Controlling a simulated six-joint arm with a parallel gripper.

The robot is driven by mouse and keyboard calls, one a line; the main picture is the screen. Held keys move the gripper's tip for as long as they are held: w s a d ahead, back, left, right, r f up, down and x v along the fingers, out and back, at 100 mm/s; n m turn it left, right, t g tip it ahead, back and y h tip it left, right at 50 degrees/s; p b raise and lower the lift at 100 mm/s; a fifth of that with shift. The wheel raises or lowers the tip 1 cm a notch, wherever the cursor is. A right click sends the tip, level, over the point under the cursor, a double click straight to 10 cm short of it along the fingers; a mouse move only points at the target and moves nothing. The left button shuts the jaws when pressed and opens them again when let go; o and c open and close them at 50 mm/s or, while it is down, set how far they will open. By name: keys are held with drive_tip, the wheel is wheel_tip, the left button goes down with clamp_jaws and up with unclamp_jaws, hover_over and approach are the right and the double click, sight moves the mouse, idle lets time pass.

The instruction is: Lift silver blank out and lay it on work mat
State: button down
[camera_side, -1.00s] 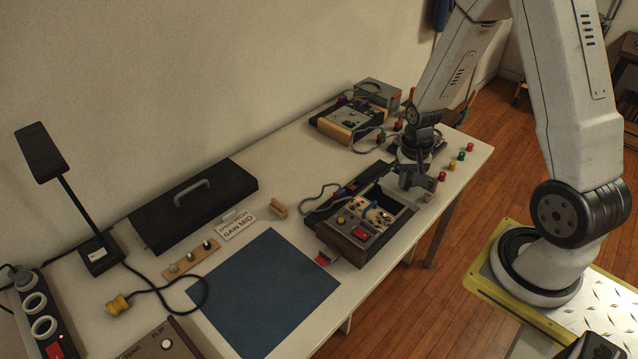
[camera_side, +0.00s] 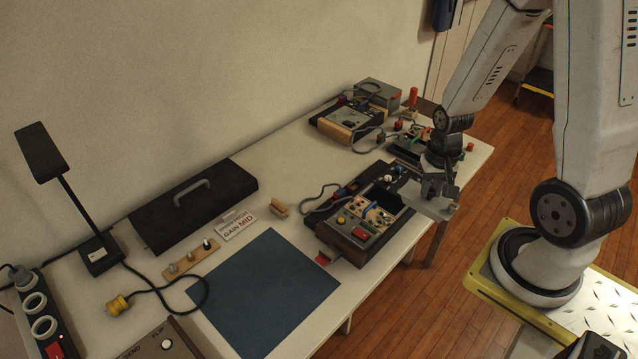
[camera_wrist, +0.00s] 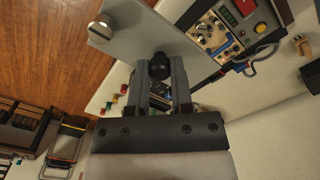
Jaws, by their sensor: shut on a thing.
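My gripper (camera_side: 432,188) is shut on the black knob (camera_wrist: 160,66) of the silver blank (camera_side: 430,205), a flat grey plate. In the wrist view the blank (camera_wrist: 140,32) lies across the top, with a round slotted screw (camera_wrist: 100,30) near its left end. The blank is held beside the right end of the wood-sided case (camera_side: 345,245), over the table's front edge. A dark empty bay (camera_side: 393,200) shows in the case. The blue work mat (camera_side: 262,290) lies flat and bare at the front left, well away from my gripper.
A small wooden stand (camera_side: 279,208), a "GAIN MID" sign (camera_side: 238,227) and a black lid (camera_side: 195,205) lie behind the mat. A black cable (camera_side: 205,290) reaches the mat's left edge. Other devices (camera_side: 355,120) stand at the far end. A lamp (camera_side: 80,215) stands at left.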

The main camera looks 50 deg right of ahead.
sight(431, 190)
drive_tip(key=shift+r, duration=0.3)
idle(0.4)
drive_tip(key=shift+r, duration=0.35)
drive_tip(key=shift+r, duration=1.1)
drive_tip(key=shift+w+a+f, duration=0.1)
drive_tip(key=shift+w+a, duration=0.2)
drive_tip(key=shift+w, duration=0.15)
drive_tip(key=w+a+f, duration=0.2)
drive_tip(key=w+a, duration=0.3)
drive_tip(key=a, duration=0.6)
drive_tip(key=w+a+f, duration=0.3)
drive_tip(key=w+a, duration=0.1)
drive_tip(key=a, duration=0.7)
drive_tip(key=shift+w+a, duration=0.25)
drive_tip(key=shift+w, duration=0.1)
drive_tip(key=shift+w+f, duration=0.1)
